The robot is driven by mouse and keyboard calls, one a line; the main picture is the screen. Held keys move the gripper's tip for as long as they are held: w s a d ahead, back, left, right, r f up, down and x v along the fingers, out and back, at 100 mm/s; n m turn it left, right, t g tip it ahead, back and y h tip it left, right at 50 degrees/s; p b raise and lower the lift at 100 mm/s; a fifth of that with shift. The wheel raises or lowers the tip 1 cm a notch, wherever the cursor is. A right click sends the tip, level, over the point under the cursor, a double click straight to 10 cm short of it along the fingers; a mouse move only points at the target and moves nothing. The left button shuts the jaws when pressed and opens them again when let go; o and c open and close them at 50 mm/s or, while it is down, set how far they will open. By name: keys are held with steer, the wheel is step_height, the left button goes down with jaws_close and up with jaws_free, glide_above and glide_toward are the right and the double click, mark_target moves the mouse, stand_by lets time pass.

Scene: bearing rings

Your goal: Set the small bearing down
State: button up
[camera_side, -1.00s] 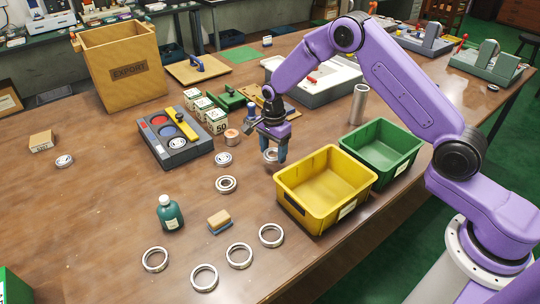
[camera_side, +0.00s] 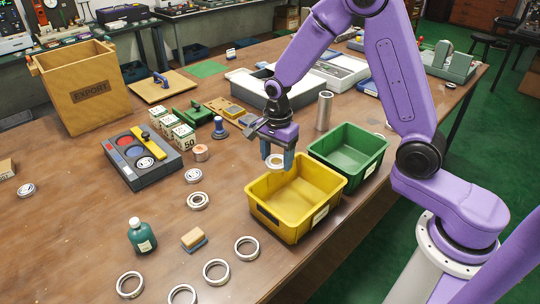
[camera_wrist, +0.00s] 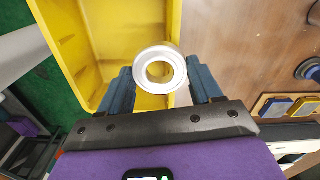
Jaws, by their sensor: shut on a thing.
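My gripper (camera_side: 276,158) is shut on the small bearing, a silvery ring (camera_wrist: 160,52) with an open centre, held between its two blue-grey fingers. The bearing is clear of the table, and in the side view it shows low between the fingers (camera_side: 276,167). The gripper is at the back left side of the yellow bin (camera_side: 320,222). In the wrist view the bearing overlaps the edge of the yellow bin (camera_wrist: 172,25), with table to its right. The bin's visible inside looks empty. How high the bearing is above the rim is hard to tell.
A green bin (camera_side: 366,176) stands right behind the yellow one. A metal cylinder (camera_side: 324,111) stands behind the gripper. Other rings, including one bearing (camera_side: 198,207), lie on open table to the left. A green bottle (camera_side: 142,243) and a grey tray (camera_side: 146,180) are farther left.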

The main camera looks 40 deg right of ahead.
steer(key=d+m, duration=0.4)
steer(key=d, duration=1.1)
steer(key=w+f, duration=0.2)
steer(key=w, duration=0.2)
steer(key=w+d+f, duration=0.1)
steer(key=w+f, duration=0.2)
steer(key=w, duration=0.1)
steer(key=w+d+f, duration=0.1)
steer(key=w+f, duration=0.2)
steer(key=w, duration=0.1)
steer(key=shift+w+d, duration=0.1)
steer(key=shift+d, duration=0.15)
steer(key=shift+w+d+f, duration=0.1)
steer(key=shift+w+f, duration=0.4)
steer(key=shift+f, duration=0.15)
steer(key=shift+w+f, duration=0.15)
steer(key=shift+f, duration=1.5)
steer(key=shift+f, duration=0.1)
steer(key=o, duration=1.2)
